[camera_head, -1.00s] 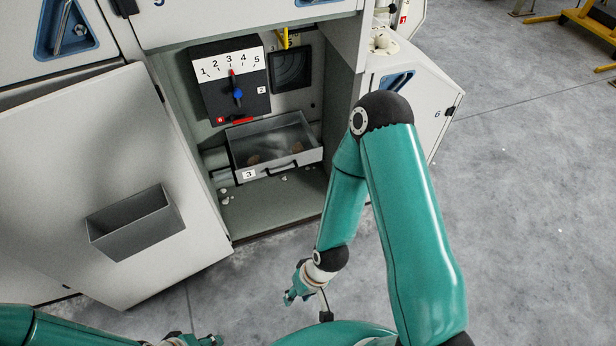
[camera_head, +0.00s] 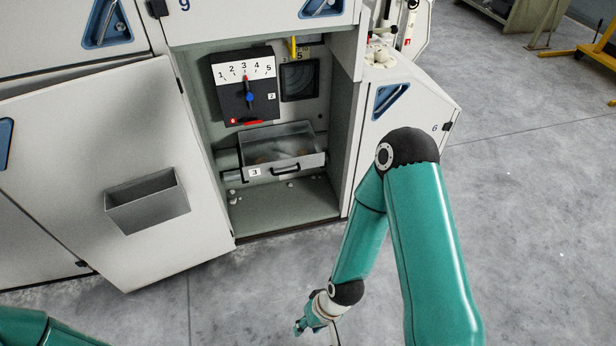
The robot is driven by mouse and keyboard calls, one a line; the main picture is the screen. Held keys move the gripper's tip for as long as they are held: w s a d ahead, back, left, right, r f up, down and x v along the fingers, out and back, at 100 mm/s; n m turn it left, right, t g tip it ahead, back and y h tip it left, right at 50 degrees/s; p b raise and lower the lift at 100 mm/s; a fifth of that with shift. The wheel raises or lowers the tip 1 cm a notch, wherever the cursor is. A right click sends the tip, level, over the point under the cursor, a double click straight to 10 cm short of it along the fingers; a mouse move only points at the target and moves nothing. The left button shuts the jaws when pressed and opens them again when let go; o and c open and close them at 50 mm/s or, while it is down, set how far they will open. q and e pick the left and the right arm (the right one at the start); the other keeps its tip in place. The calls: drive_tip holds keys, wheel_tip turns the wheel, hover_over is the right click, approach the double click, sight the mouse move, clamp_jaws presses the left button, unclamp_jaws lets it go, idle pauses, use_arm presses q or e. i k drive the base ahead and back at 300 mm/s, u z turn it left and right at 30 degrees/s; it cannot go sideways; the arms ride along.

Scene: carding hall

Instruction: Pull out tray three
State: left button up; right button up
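Tray three (camera_head: 306,162) is a grey open box with a white label "3" (camera_head: 255,172) and a dark handle (camera_head: 286,170) on its front. It sits low inside the open machine bay, with its inside and some brownish bits showing. My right gripper (camera_head: 308,326) hangs low at the bottom edge of the view, over the floor in front of the machine, well apart from the tray. It is small and partly cut off, so its fingers are unclear. My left arm shows only at the bottom left corner; its gripper is out of view.
A black panel with a 1-to-5 dial and blue knob (camera_head: 249,97) is above the tray. The open door (camera_head: 90,170) with a grey bin (camera_head: 148,203) stands left. Whitish scraps lie on the bay floor (camera_head: 290,205). A slanted side panel (camera_head: 425,110) is right.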

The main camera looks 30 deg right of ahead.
sight(280, 144)
drive_tip(key=u, duration=0.35)
drive_tip(key=i, duration=0.95)
drive_tip(key=z, duration=0.25)
